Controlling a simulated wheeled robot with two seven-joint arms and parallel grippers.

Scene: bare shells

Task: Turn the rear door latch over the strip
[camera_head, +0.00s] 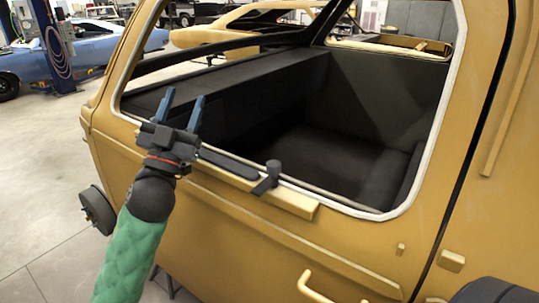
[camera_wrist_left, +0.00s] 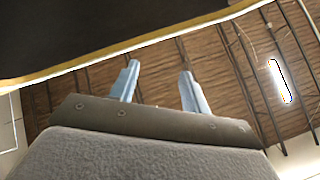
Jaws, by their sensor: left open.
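My left gripper (camera_head: 183,95) is open and empty, its two blue fingers pointing up in front of the window opening of the yellow vehicle shell. The open fingers also show in the left wrist view (camera_wrist_left: 160,68), with nothing between them. A dark latch with a rounded head (camera_head: 267,178) sits on the lower window edge, right of the gripper. A flat dark strip (camera_head: 229,163) runs from behind the gripper to the latch. I cannot tell whether the latch overlaps the strip's end. The gripper is apart from the latch. My right gripper is in neither view.
A yellow ledge (camera_head: 295,202) lies below the latch, along the door panel (camera_head: 250,233). A yellow handle (camera_head: 318,287) sticks out lower down. The pale window frame (camera_head: 463,50) bounds a dark interior. Open floor (camera_head: 42,140) lies left; a blue car (camera_head: 92,48) stands farther back.

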